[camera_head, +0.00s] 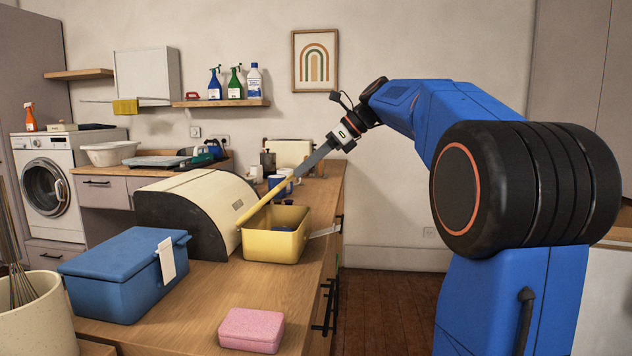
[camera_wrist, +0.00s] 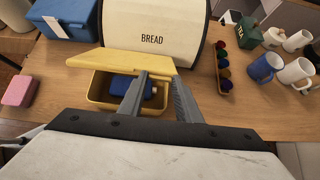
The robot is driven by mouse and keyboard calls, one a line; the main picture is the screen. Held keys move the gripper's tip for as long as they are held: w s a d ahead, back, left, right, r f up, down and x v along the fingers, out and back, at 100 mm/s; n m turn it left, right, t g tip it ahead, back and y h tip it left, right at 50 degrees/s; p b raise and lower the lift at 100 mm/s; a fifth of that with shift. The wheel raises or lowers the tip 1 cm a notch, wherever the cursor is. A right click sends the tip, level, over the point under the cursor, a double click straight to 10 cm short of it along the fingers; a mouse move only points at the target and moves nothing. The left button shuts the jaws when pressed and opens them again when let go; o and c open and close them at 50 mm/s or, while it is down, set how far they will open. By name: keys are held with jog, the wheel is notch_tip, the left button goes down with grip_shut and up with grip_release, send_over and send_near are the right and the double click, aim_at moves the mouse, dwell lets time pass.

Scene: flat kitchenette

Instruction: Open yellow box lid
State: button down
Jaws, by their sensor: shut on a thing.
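The yellow box (camera_head: 273,246) stands on the wooden counter in front of the bread bin. Its lid (camera_head: 268,203) is raised and steeply tilted, its low edge at the box's left side in the head view. My gripper (camera_head: 304,170) is at the lid's upper end and shut on it. In the wrist view the lid (camera_wrist: 120,60) lies across the far side of the box (camera_wrist: 98,96), and my gripper's fingers (camera_wrist: 160,80) reach its near edge. The box is partly uncovered, and a blue thing (camera_wrist: 122,84) shows inside. The fingers hide part of the interior.
The bread bin (camera_head: 190,215) stands close behind the box. A blue lidded box (camera_head: 118,285) and a pink box (camera_head: 251,329) are on the counter nearby. Mugs (camera_wrist: 264,68) and a rack of coloured items (camera_wrist: 223,72) stand to the right in the wrist view.

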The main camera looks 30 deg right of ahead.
jog(key=w+a+r, duration=0.1)
jog(key=w+a+r+g+h, duration=0.1)
jog(key=w+a+r+h, duration=0.1)
jog(key=a, duration=0.1)
jog(key=shift+a+r, duration=0.1)
jog(key=shift+r, duration=0.3)
jog(key=w+a+r, duration=0.1)
jog(key=w+a, duration=0.5)
jog(key=a, duration=0.3)
jog(key=shift+w+r, duration=0.25)
jog(key=shift+a, duration=0.1)
jog(key=c, duration=1.6)
grip_release()
jog(key=shift+o, duration=0.2)
jog(key=v, duration=1.7)
jog(key=shift+w+r, duration=0.2)
